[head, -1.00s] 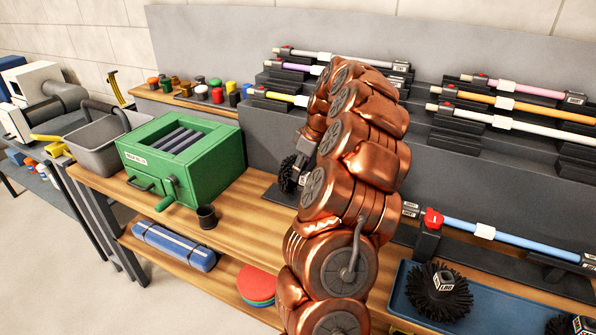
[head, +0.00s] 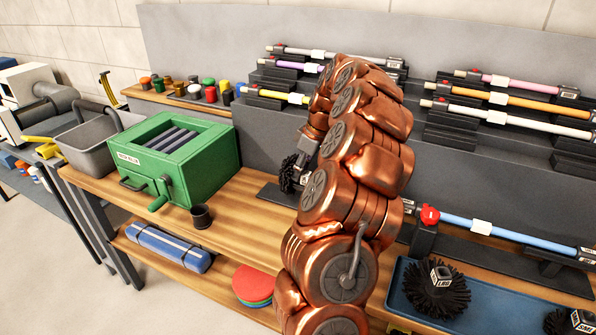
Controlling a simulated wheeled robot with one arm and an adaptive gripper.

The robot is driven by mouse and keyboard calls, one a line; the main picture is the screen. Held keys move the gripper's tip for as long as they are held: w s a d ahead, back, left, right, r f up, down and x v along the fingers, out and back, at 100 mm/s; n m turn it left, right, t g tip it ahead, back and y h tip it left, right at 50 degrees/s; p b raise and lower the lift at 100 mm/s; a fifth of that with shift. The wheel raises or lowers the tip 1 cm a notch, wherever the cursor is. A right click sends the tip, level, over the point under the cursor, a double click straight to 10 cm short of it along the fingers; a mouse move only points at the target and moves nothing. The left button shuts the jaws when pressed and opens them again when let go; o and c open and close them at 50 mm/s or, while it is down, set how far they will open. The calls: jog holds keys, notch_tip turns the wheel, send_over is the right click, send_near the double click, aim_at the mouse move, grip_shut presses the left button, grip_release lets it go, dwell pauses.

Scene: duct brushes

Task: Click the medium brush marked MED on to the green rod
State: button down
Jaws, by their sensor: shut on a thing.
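My gripper (head: 304,160) is partly hidden behind my copper-coloured arm, near the back panel. It is shut on a dark bristled brush (head: 287,174) that shows at the left edge of my arm, above a dark plate on the bench. Any label on this brush is too small to read, so I cannot tell its size marking. I do not make out a green rod; my arm hides part of the racks. A yellow rod (head: 280,96) lies on a rack left of my arm, its right part hidden.
Racks hold a pink rod (head: 510,82), an orange rod (head: 520,99) and a blue rod (head: 515,237). A blue tray (head: 408,297) holds a brush marked LRG (head: 437,285). A green box machine (head: 205,175) and a dark cup (head: 201,217) stand on the left bench.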

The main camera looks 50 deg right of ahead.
jog(key=shift+s, duration=0.15)
jog(key=c, duration=0.7)
grip_release()
jog(key=shift+r, duration=0.1)
jog(key=shift+v, duration=5.9)
